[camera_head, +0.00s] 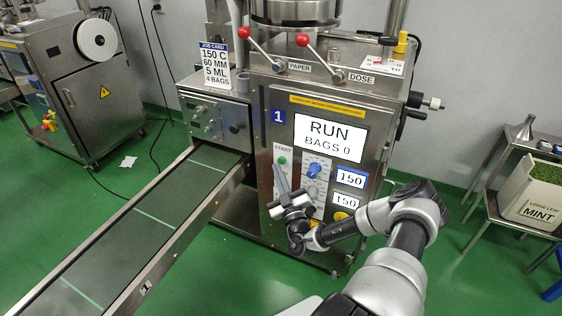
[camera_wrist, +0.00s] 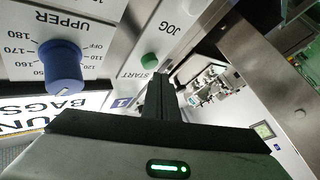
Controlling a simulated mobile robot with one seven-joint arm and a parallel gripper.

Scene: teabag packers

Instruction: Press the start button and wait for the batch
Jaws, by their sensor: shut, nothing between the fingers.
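The packing machine (camera_head: 330,100) has a screen (camera_head: 330,139) reading RUN, BAGS 0. The green start button (camera_head: 282,160) is under the START label on its front panel. In the wrist view the green start button (camera_wrist: 149,60) shows next to the fingertips. My gripper (camera_head: 279,170) is shut and empty, with its fingers pointing up at the panel just below the button. It also shows in the wrist view (camera_wrist: 160,80). I cannot tell whether the fingertips touch the button.
A blue knob (camera_head: 314,169) and two displays reading 150 (camera_head: 350,179) are right of the button. A job card (camera_head: 216,67) reads 150 C, 60 MM, 5 ML, 4 BAGS. An empty-looking conveyor (camera_head: 150,225) runs to the lower left. A MINT bin (camera_head: 532,200) stands at right.

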